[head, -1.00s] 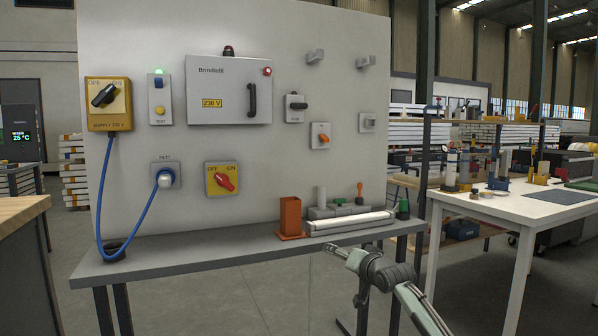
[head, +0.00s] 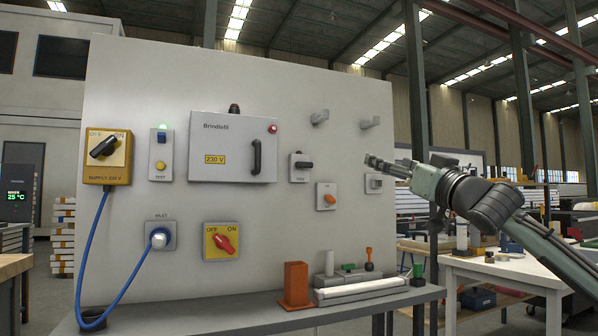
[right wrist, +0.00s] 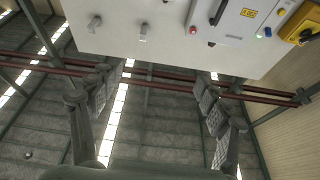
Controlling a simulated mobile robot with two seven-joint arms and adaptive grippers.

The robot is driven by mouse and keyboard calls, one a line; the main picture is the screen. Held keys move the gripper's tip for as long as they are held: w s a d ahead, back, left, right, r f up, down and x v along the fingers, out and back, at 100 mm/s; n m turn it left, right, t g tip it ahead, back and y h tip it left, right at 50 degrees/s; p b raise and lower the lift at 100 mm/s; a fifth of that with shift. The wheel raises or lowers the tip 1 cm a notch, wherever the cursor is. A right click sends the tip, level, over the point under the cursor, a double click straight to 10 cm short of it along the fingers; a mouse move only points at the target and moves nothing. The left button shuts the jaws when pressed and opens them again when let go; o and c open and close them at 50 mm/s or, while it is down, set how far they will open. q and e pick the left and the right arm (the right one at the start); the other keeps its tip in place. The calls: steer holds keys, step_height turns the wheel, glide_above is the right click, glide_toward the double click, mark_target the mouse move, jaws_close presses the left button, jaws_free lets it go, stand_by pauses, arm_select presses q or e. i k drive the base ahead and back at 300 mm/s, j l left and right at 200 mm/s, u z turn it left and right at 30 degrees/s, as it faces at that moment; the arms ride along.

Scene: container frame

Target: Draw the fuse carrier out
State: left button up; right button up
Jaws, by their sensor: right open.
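The likely fuse carrier (head: 301,167) is a small light-grey unit with a dark handle on the upright panel, right of the Brindlefit cabinet (head: 233,147). Its small label is too blurred to read surely. It sits against the panel. My right gripper (head: 381,166) is right of it in the head view, by the panel's right edge, apart from it and empty. In the right wrist view my right gripper (right wrist: 152,100) has its fingers wide apart with nothing between them. My left gripper is not in view.
The panel (head: 345,90) carries two grey hooks (head: 319,117), an orange-knob unit (head: 326,196), a red rotary switch (head: 222,240) and a yellow supply switch (head: 107,158) with a blue cable (head: 91,260).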

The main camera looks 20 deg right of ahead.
mark_target(300, 166)
steer(key=i+j, duration=0.1)
steer(key=i, duration=1.5)
